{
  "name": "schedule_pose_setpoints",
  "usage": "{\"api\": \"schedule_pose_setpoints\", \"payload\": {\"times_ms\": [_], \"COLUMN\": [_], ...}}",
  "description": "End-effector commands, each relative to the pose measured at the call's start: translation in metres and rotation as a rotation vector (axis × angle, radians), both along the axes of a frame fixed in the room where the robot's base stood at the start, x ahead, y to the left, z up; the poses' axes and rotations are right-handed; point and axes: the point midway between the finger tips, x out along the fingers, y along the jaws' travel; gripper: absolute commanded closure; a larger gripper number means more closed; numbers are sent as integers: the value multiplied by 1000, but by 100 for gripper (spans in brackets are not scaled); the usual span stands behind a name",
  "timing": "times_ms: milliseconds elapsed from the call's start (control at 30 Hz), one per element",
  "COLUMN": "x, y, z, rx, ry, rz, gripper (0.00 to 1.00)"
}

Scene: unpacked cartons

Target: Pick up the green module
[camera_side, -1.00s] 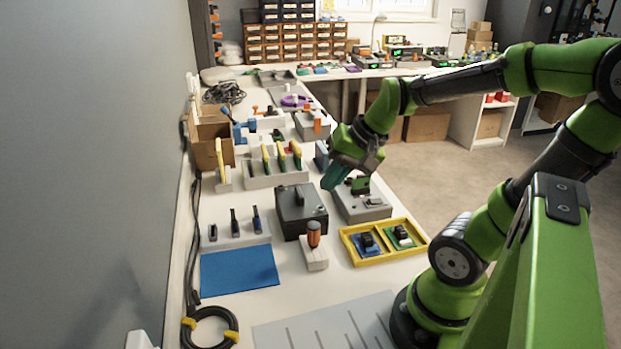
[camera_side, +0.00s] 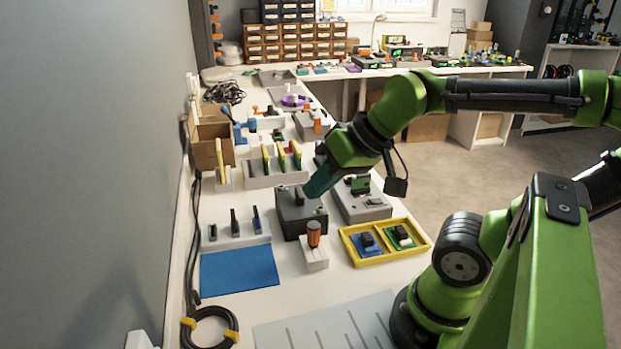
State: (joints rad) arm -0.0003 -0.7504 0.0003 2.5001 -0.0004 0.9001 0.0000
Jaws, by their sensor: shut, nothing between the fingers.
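A small green module (camera_side: 402,237) with a dark block on top lies in the right compartment of the yellow tray (camera_side: 366,262). Another green piece (camera_side: 360,184) stands on the grey device (camera_side: 363,208) behind the tray. I cannot tell which one the task names. My gripper (camera_side: 311,192) has teal fingers that point down and left. It is shut and empty, at the right part of the black box (camera_side: 301,217) in the picture. I cannot tell whether it touches the box. It is left of and behind the tray, apart from both green pieces.
A blue module (camera_side: 366,245) lies in the tray's left compartment. An orange-handled tool (camera_side: 314,235) stands in a white block in front of the black box. A white rack (camera_side: 270,176) holds several upright boards. A blue mat (camera_side: 240,270) lies at the left.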

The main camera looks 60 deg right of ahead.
Motion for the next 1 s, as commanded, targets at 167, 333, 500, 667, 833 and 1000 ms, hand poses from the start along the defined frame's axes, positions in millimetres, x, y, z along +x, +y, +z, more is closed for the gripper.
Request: {"api": "schedule_pose_setpoints", "payload": {"times_ms": [167, 333, 500, 667, 833, 1000], "x": [0, 0, 0, 0, 16, 50], "y": [0, 0, 0, -2, -30, -106], "z": [0, 0, 0, 0, -12, -13], "rx": [1, 1, 1, 1, 12, 96], "ry": [0, 0, 0, 1, 80, 235], "rz": [-1, -1, -1, -7, -112, -422], "gripper": [91, 65, 58, 58, 58, 58]}}
